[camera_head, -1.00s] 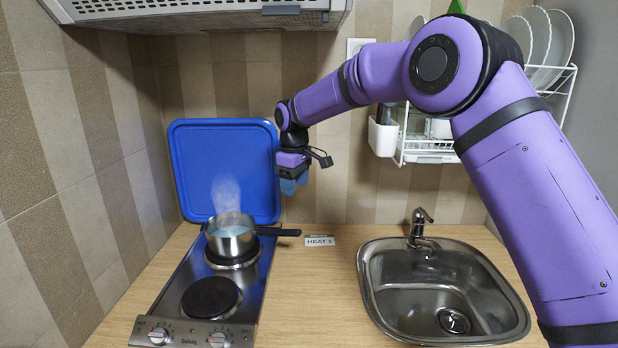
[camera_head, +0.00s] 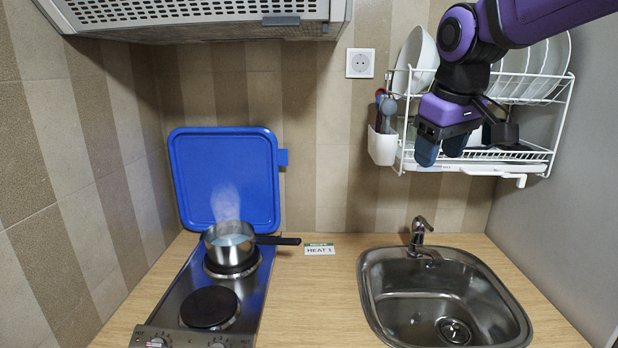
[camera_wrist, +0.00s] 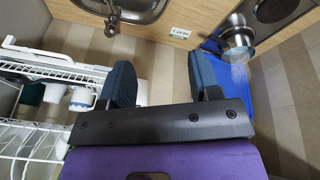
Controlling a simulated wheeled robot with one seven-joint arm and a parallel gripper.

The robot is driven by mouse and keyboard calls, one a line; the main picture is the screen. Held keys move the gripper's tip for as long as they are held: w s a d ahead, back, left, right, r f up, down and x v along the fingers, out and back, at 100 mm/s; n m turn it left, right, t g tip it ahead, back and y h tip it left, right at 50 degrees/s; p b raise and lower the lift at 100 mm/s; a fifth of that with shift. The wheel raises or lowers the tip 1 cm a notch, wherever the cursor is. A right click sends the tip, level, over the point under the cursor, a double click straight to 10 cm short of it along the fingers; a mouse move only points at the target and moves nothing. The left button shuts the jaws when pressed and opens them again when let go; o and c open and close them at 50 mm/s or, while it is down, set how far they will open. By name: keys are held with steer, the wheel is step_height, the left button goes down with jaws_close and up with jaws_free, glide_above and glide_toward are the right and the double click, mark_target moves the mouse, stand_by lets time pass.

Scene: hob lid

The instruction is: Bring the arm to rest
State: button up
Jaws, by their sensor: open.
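My gripper (camera_head: 440,150) is at the upper right in the head view, in front of the dish rack and above the sink's back edge. Its two blue fingertips point down and are apart, with nothing between them. In the wrist view my gripper (camera_wrist: 165,85) also shows spread, empty fingers. The blue hob lid (camera_head: 222,175) stands raised against the wall behind the hob (camera_head: 180,300), far to the left of my gripper. A steaming pot (camera_head: 231,246) sits on the back burner with its handle to the right.
The white dish rack (camera_head: 520,170) with plates is close around my gripper at the right. The sink (camera_head: 372,300) and tap (camera_head: 420,232) lie below. A "HEAT 1" card (camera_head: 320,249) lies on the counter. The range hood (camera_head: 200,22) hangs at upper left.

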steer(key=s+d+f+m, duration=0.1)
steer(key=s+d+f, duration=0.1)
steer(key=s, duration=0.5)
steer(key=s+d+f+m+t, duration=0.1)
steer(key=s+d+f+m, duration=0.1)
steer(key=s+d, duration=0.2)
steer(key=s+d+f+m+t, duration=0.1)
steer(key=s+d+f+m, duration=0.1)
steer(key=s, duration=0.7)
steer(key=shift+s+d, duration=0.4)
